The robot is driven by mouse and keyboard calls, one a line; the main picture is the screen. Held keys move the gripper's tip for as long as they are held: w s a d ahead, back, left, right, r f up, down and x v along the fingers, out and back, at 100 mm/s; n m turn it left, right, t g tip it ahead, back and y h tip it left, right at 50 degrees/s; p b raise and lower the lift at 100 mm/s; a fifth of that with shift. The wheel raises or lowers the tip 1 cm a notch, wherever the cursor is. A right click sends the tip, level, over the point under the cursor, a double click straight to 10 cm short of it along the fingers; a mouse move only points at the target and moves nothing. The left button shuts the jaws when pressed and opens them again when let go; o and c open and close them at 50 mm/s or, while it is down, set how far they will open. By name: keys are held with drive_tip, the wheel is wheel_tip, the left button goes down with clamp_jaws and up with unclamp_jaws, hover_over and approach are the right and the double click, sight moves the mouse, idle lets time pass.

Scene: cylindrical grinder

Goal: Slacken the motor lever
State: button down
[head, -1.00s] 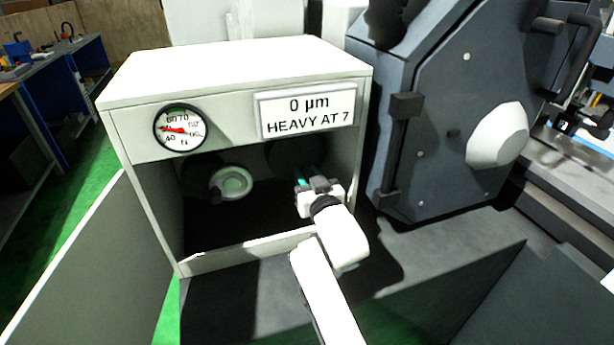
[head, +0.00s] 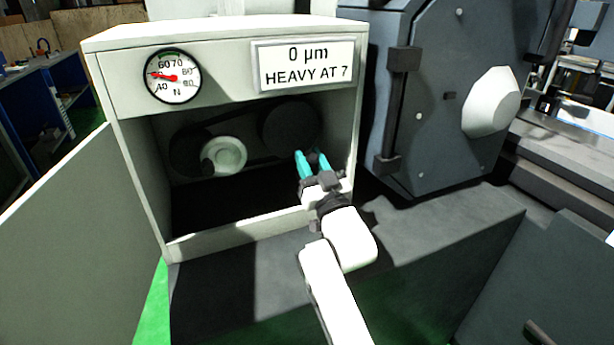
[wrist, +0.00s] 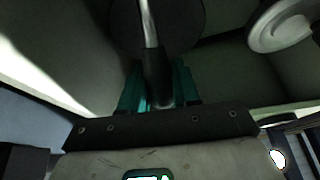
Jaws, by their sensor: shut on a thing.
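The motor lever is a bright metal rod (wrist: 148,22) ending in a black grip (wrist: 158,78) in the wrist view. My gripper (wrist: 158,90) has its teal fingers on either side of that grip and is shut on it. In the head view my gripper (head: 308,164) reaches into the right side of the open white cabinet (head: 140,190). Only a dark end of the lever shows between the fingers there. A dark round pulley (head: 290,122) sits just behind and above the gripper.
A pale green-white disc (head: 225,156) stands left of my gripper in the cabinet. A round gauge (head: 173,76) has its red needle pointing left. The sign (head: 304,65) reads "0 µm HEAVY AT 7". The cabinet's right wall and front lip (head: 240,232) are close to my arm.

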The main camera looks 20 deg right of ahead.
sight(311, 167)
drive_tip(key=shift+s+f+t+b, duration=0.4)
drive_tip(key=shift+f+t+b, duration=0.2)
drive_tip(key=shift+b, duration=1)
drive_tip(key=shift+s+r+b, duration=0.1)
drive_tip(key=shift+b, duration=0.25)
drive_tip(key=c, duration=0.9)
unclamp_jaws()
drive_tip(key=shift+s, duration=0.1)
drive_tip(key=shift+s+f, duration=0.2)
drive_tip(key=shift+s, duration=0.05)
drive_tip(key=v, duration=0.2)
drive_tip(key=shift+s+f, duration=0.2)
drive_tip(key=shift+s, duration=0.15)
drive_tip(key=shift+s+r+b, duration=0.15)
drive_tip(key=shift+s+b, duration=1.85)
drive_tip(key=shift+s, duration=3.75)
